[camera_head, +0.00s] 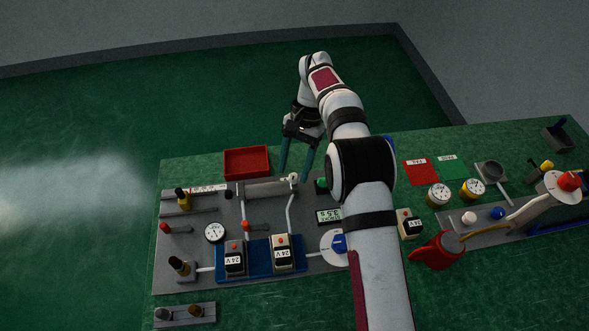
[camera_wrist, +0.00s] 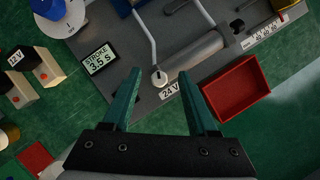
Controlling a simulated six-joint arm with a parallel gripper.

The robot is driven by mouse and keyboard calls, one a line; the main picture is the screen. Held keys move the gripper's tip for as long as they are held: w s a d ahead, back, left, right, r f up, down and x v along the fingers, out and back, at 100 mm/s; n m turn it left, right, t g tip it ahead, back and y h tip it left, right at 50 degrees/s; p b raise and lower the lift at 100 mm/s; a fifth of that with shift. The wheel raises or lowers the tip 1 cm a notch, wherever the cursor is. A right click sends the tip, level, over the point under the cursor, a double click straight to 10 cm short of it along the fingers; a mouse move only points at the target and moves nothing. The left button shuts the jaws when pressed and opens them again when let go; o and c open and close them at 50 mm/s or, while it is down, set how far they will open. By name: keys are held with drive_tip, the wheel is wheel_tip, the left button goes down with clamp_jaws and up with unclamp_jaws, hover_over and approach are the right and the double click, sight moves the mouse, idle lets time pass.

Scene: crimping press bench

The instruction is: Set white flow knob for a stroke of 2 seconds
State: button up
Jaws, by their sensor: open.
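The white flow knob (camera_wrist: 159,78) sits at the end of the grey cylinder (camera_wrist: 192,58), where a light tube meets it. A dark mark shows on its face. In the head view the knob (camera_head: 294,178) is small, on the grey panel. My gripper (camera_wrist: 159,74) is open, with one green finger on each side of the knob in the wrist view. In the head view my gripper (camera_head: 293,175) reaches down at the knob. I cannot tell how high the fingertips are above it. The stroke display (camera_wrist: 99,59) reads "STROKE 3.5 S".
A red tray (camera_wrist: 236,90) lies close to the right finger in the wrist view. The grey panel (camera_head: 172,240) carries a gauge (camera_head: 214,232), valves marked 24 V and tubes. A red oil can (camera_head: 437,252) stands right of my arm.

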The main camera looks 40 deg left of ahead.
drive_tip(key=r, duration=0.2)
drive_tip(key=shift+w+d+r, duration=0.15)
drive_tip(key=shift+d+r, duration=0.05)
drive_tip(key=shift+r, duration=0.1)
drive_tip(key=w+d+r, duration=0.3)
drive_tip(key=d+r, duration=0.3)
drive_tip(key=d, duration=0.4)
drive_tip(key=shift+w+d+r, duration=0.15)
drive_tip(key=shift+d+r, duration=0.05)
drive_tip(key=shift+d, duration=0.15)
drive_tip(key=s+d+r+m+t+y, duration=0.1)
drive_tip(key=s+d+r, duration=0.25)
drive_tip(key=d, duration=0.25)
drive_tip(key=s+d+r+m+t, duration=0.1)
drive_tip(key=s+d+r+m, duration=0.1)
drive_tip(key=d+r, duration=0.4)
drive_tip(key=s+d+f+m+t, duration=0.1)
drive_tip(key=s+d+f+m, duration=0.1)
drive_tip(key=s+d, duration=0.3)
drive_tip(key=s+d+f+m+t+y, duration=0.1)
drive_tip(key=s+d, duration=0.4)
drive_tip(key=s, duration=0.7)
wheel_tip(320, 180, down, 2)
drive_tip(key=shift+s+d+f+m, duration=0.15)
drive_tip(key=shift+s+f+m, duration=0.05)
drive_tip(key=shift+m, duration=0.3)
clamp_jaws()
